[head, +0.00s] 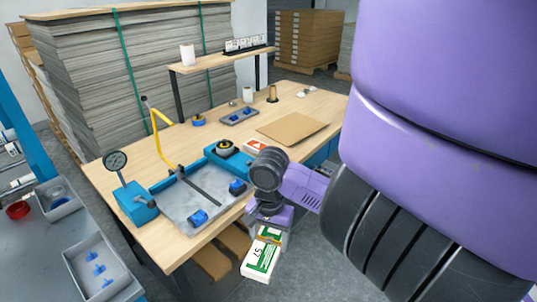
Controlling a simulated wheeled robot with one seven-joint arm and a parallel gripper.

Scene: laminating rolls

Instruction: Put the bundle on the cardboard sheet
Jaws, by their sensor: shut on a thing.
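The bundle (262,258) is a small white and green block with dark marks and a tan band near its top. My gripper (268,229) is shut on its upper end. The bundle hangs tilted in front of the table's near edge, with floor behind it in the picture. The cardboard sheet (292,127) is a flat brown piece on the table's right half, behind and above my gripper in the picture. Its visible top is bare. My wrist hides part of the table's near edge.
On the wooden table (262,107), a grey plate fixture (190,205) with blue parts, a dial gauge (116,161) and a yellow lever (158,130) stand left. A red-white box (256,146) lies by the sheet. A raised shelf (215,61) stands behind.

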